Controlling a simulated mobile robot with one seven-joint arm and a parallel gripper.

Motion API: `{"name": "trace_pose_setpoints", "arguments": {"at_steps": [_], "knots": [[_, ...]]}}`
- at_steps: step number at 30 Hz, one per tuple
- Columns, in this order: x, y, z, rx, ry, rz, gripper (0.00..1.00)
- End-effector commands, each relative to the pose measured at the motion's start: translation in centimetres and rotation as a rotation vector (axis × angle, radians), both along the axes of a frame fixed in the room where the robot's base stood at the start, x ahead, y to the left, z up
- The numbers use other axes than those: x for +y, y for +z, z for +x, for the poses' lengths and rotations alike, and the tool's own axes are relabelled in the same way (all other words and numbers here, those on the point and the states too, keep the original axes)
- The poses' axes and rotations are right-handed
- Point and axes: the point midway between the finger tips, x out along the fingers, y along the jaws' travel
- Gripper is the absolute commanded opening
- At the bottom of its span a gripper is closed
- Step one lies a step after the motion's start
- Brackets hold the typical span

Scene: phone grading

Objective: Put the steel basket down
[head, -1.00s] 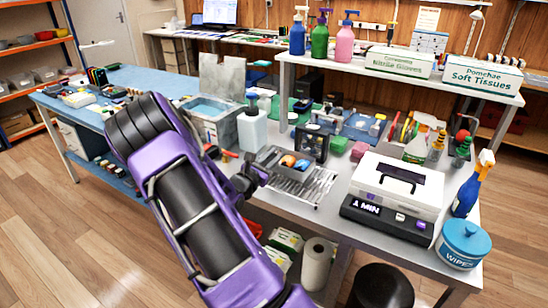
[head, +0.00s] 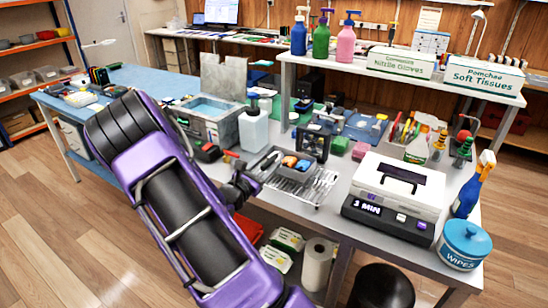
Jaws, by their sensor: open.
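A steel wire basket or rack (head: 318,188) lies on the grey bench, right of my gripper. I take it for the steel basket. Its left part is close to the gripper, and a grey tray (head: 264,164) with orange and blue items overlaps its far side. I cannot tell whether the tray stands in it or behind it. My gripper (head: 250,182) is open at the bench's front edge, beside the basket's left end. The jaws are small and dark here, so touching or apart is unclear. My purple arm hides the bench to the left.
A basin (head: 213,133) with blue liquid and a white pump bottle (head: 253,131) stand behind. A black-framed box (head: 316,143) is behind the tray. A white case (head: 399,185) on a black base marked MIN and a wipes tub (head: 464,244) fill the right side.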

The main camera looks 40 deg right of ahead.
Motion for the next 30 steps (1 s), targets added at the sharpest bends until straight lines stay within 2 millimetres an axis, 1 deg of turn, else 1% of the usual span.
{"name": "trace_pose_setpoints", "arguments": {"at_steps": [1,6,9,12,16,30], "knots": [[1.3,0.0,-0.4,0.002,0.004,0.002,0.51],[4.4,0.1,-1.8,0.001,0.002,0.000,0.51],[5.7,0.0,-2.3,0.000,0.001,0.001,0.51],[6.5,0.0,-2.7,0.000,0.001,0.000,0.51],[7.0,0.0,-2.9,0.000,-0.001,0.000,0.51],[6.9,0.0,-2.9,0.000,-0.001,0.000,0.51]]}}
